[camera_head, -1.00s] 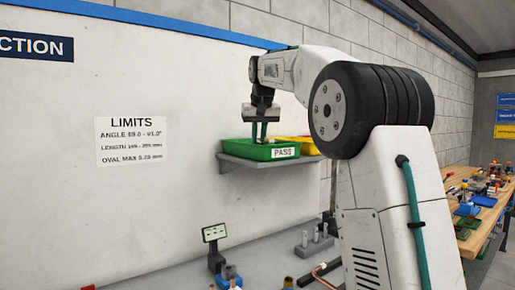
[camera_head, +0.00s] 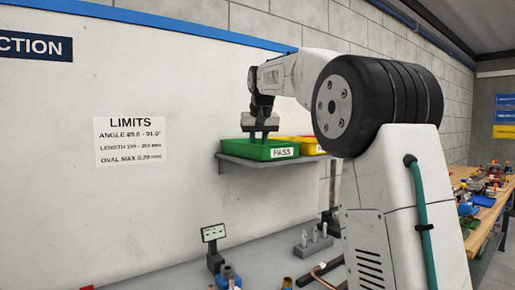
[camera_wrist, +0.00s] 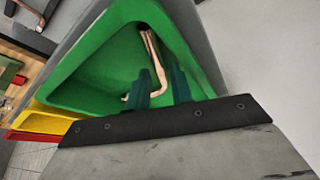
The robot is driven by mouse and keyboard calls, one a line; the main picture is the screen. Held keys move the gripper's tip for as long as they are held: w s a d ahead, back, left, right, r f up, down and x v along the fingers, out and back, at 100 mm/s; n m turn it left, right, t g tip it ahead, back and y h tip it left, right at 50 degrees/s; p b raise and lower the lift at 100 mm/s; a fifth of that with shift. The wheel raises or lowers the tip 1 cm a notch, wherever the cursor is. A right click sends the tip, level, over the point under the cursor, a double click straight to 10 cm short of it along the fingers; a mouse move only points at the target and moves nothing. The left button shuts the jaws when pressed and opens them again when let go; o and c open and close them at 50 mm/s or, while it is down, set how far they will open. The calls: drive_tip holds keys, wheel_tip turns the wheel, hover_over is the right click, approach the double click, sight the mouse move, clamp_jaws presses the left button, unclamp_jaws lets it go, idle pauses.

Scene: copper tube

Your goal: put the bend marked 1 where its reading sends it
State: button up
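The green PASS bin (camera_head: 262,152) sits on the wall shelf, and its inside fills much of the wrist view (camera_wrist: 85,80). A bent copper tube (camera_wrist: 153,58) shows inside it, one end against the far corner. Its lower bend lies between and beyond the teal fingers, and part passes behind the left finger. My gripper (camera_wrist: 160,88) is over the bin with its fingers apart, bare gaps showing beside the tube. In the head view my gripper (camera_head: 259,136) points down into the bin. No number on the tube is legible.
A yellow bin (camera_head: 306,146) stands right beside the green one; a red bin (camera_wrist: 35,136) shows beyond it. A limits sign (camera_head: 129,141) hangs on the wall. Below are a gauge with a display (camera_head: 213,232), a post block (camera_head: 313,243) and another copper tube (camera_head: 322,281).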

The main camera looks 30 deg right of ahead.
drive_tip(key=v, duration=1.2)
drive_tip(key=s+a+f+n, duration=0.1)
drive_tip(key=s+a+f, duration=0.5)
drive_tip(key=s+a, duration=0.15)
drive_tip(key=s+a+f+n+g, duration=0.1)
drive_tip(key=s+a+f, duration=0.2)
drive_tip(key=s+f, duration=0.6)
drive_tip(key=s+a+f+n+g+y, duration=0.1)
drive_tip(key=s+a+f, duration=0.2)
drive_tip(key=s+f, duration=0.7)
drive_tip(key=s+a+f+n, duration=0.1)
drive_tip(key=s+a+f, duration=0.3)
drive_tip(key=s+f, duration=0.6)
drive_tip(key=shift+s+f+g+y, duration=0.25)
drive_tip(key=shift+g+y, duration=0.05)
drive_tip(key=shift+g, duration=0.1)
drive_tip(key=shift+a, duration=0.1)
